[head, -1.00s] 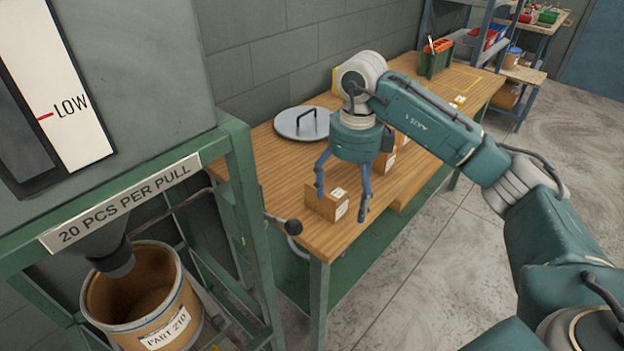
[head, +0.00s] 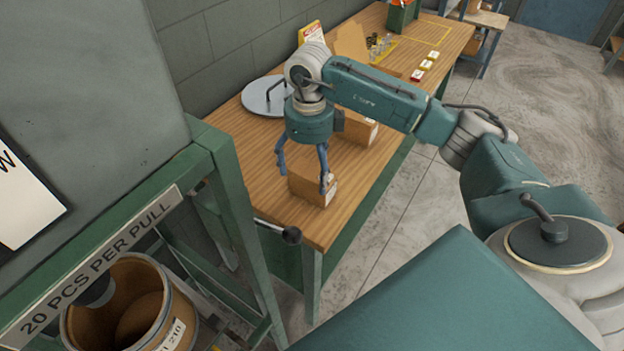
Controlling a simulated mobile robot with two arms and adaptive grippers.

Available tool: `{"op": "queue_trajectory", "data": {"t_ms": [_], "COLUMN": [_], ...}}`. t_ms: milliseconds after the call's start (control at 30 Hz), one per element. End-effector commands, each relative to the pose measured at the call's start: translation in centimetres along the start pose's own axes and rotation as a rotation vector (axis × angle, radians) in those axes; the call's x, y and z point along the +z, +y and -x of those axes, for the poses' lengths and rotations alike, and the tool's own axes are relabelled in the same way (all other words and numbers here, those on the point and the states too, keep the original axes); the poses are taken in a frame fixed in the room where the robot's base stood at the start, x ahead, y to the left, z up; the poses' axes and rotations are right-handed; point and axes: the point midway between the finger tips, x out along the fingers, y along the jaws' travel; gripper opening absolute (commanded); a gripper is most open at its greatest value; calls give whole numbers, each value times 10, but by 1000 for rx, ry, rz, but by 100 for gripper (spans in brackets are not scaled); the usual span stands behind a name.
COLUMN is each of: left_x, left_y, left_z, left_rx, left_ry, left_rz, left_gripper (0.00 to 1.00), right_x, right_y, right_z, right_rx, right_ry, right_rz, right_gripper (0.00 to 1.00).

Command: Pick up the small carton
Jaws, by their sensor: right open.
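A small brown carton (head: 312,190) with a white label sits near the front end of the wooden workbench (head: 262,185). My right gripper (head: 303,172) is open above it, fingers pointing down. One finger hangs in front of the carton's right part and the other is to its upper left. I cannot tell whether either finger touches it. Another brown carton (head: 361,128) stands farther back, partly hidden by my right arm. My left gripper is not in view.
An open carton (head: 352,42), small labelled boxes (head: 421,70) and a green bin (head: 402,14) are farther back. A green frame (head: 232,190) with a drum (head: 130,305) and a black-knobbed lever (head: 290,235) stands at left.

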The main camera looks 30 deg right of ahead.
Motion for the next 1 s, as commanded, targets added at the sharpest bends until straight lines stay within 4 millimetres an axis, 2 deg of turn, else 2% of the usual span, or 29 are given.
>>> {"op": "queue_trajectory", "data": {"t_ms": [33, 100, 233, 367, 533, 867, 900, 1000], "left_x": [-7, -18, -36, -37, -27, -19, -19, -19], "left_y": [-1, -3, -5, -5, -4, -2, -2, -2], "left_z": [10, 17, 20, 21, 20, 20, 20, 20], "left_rx": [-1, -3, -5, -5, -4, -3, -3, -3], "left_ry": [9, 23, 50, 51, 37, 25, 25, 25], "left_rz": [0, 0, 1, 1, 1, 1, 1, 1], "left_gripper": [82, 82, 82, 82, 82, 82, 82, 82], "right_x": [-2, -3, -2, -1, -1, -1, 0, 0], "right_y": [2, 2, 2, 2, 1, 1, 1, 1], "right_z": [-5, -16, -34, -40, -41, -40, -39, -39], "right_rx": [3, 3, 2, 1, 0, 0, 0, 0], "right_ry": [7, 7, 3, 1, 1, 1, -2, -2], "right_rz": [0, 0, 0, 0, 0, 0, 0, 0], "right_gripper": [86, 86, 86, 86, 86, 21, 16, 16]}}
